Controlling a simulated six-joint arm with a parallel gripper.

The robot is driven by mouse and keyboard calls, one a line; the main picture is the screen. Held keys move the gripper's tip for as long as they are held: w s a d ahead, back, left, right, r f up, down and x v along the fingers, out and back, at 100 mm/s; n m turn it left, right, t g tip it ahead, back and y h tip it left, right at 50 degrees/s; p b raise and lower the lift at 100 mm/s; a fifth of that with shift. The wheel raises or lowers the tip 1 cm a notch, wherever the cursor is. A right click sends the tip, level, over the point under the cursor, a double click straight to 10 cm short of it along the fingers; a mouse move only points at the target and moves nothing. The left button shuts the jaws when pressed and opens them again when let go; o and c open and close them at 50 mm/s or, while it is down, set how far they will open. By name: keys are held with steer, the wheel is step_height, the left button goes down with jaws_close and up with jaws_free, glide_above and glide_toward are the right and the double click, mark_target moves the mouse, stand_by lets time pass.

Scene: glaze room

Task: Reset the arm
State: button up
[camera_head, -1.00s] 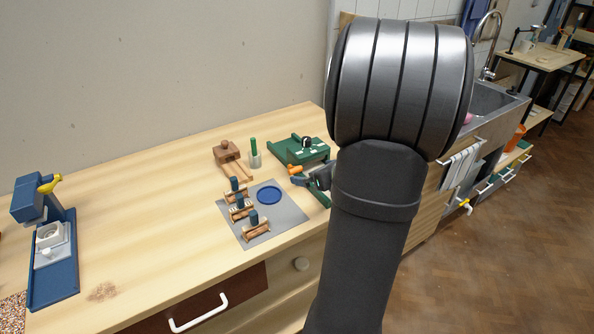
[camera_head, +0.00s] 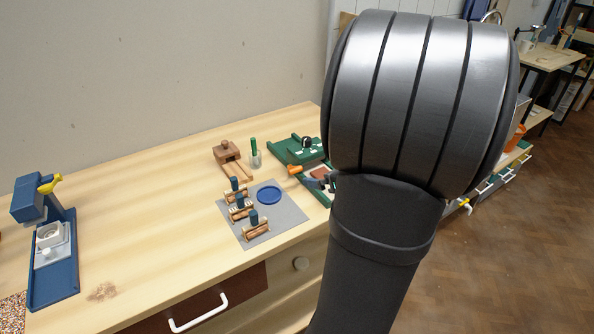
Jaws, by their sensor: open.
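My arm fills the right middle of the head view, its large grey joint close to the camera. My gripper (camera_head: 315,182) shows only in part, as a small dark shape at the arm's left edge, over the front of the green fixture (camera_head: 284,143). The rest of it is hidden behind my arm. It is open, and I see nothing held in it. An orange-ended piece (camera_head: 294,169) is close to its left; whether they touch I cannot tell.
A grey mat (camera_head: 287,217) holds a blue disc (camera_head: 269,195) and several small wooden racks with blue pegs. A wooden block tool (camera_head: 226,152) and a cup with a green stick (camera_head: 255,160) stand behind. A blue press (camera_head: 54,284) stands left; the bench between is clear.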

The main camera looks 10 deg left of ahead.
steer(key=v, duration=0.3)
steer(key=shift+s+d+r, duration=0.2)
steer(key=shift+s+d, duration=0.05)
steer(key=x, duration=1)
steer(key=shift+v, duration=2.55)
steer(key=shift+a, duration=0.1)
